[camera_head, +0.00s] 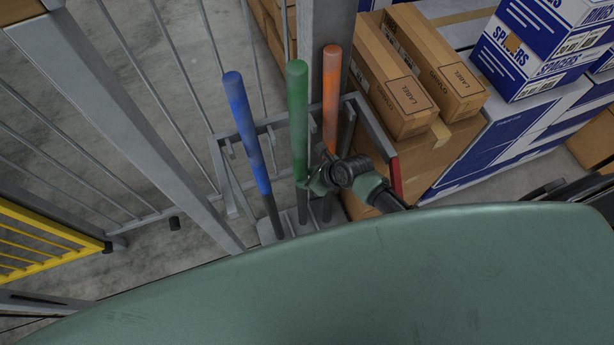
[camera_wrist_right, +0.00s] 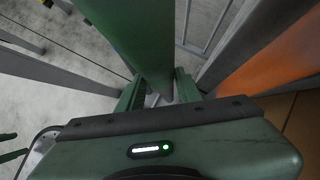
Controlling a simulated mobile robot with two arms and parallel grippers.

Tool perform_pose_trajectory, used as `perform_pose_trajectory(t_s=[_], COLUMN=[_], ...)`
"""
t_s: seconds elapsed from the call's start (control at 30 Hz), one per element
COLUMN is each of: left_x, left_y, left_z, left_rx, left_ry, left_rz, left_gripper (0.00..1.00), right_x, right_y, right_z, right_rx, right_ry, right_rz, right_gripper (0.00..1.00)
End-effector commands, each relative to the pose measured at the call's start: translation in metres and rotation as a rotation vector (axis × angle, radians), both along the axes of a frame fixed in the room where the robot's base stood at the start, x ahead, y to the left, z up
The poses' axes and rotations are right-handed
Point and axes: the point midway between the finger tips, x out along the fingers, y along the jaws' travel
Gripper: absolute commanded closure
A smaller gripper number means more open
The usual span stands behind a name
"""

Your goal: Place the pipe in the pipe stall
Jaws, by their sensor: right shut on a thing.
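A green pipe (camera_head: 298,115) stands nearly upright at the pipe stall (camera_head: 269,125), a grey metal frame, between a blue pipe (camera_head: 245,130) and an orange pipe (camera_head: 331,95). My right gripper (camera_head: 318,182) is shut on the green pipe, around its lower part. In the right wrist view the green pipe (camera_wrist_right: 135,40) runs down between the fingers of my right gripper (camera_wrist_right: 158,92). The orange pipe (camera_wrist_right: 270,50) is close by on the right there. I cannot tell whether the green pipe's bottom end touches the stall's base. My left gripper is not in view.
A grey post (camera_head: 325,25) stands just behind the stall. Brown cartons (camera_head: 410,85) and blue-and-white boxes (camera_head: 530,60) are at the right. A wire fence (camera_head: 130,100) and a yellow barrier (camera_head: 45,245) are at the left. Bare concrete floor shows left of the stall.

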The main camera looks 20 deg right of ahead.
Motion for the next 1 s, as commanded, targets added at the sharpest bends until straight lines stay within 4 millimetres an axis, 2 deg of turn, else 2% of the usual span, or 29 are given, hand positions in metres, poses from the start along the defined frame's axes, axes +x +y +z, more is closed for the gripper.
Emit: perform_pose_trajectory(t_s=[0.43, 0.47, 0.5, 0.53, 0.87, 1.0], left_x=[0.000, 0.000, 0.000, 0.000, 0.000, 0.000], left_y=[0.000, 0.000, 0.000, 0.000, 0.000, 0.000], left_z=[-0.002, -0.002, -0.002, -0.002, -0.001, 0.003], left_rx=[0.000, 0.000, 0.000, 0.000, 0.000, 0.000], left_ry=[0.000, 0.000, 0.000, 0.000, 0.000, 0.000], left_rz=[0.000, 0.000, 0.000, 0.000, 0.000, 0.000], left_gripper=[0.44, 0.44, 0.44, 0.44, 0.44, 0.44], right_x=[0.002, 0.000, 0.000, 0.000, 0.000, -0.001], right_y=[0.001, 0.000, 0.000, 0.000, 0.000, -0.001], right_z=[-0.008, -0.010, -0.010, -0.010, -0.008, 0.006], right_rx=[0.002, 0.001, 0.001, 0.001, 0.000, -0.002], right_ry=[-0.004, 0.000, 0.000, -0.001, 0.000, -0.002], right_rz=[-0.001, -0.001, -0.001, 0.000, 0.001, 0.002], right_gripper=[1.00, 0.57, 0.46, 0.43, 0.43, 0.43])
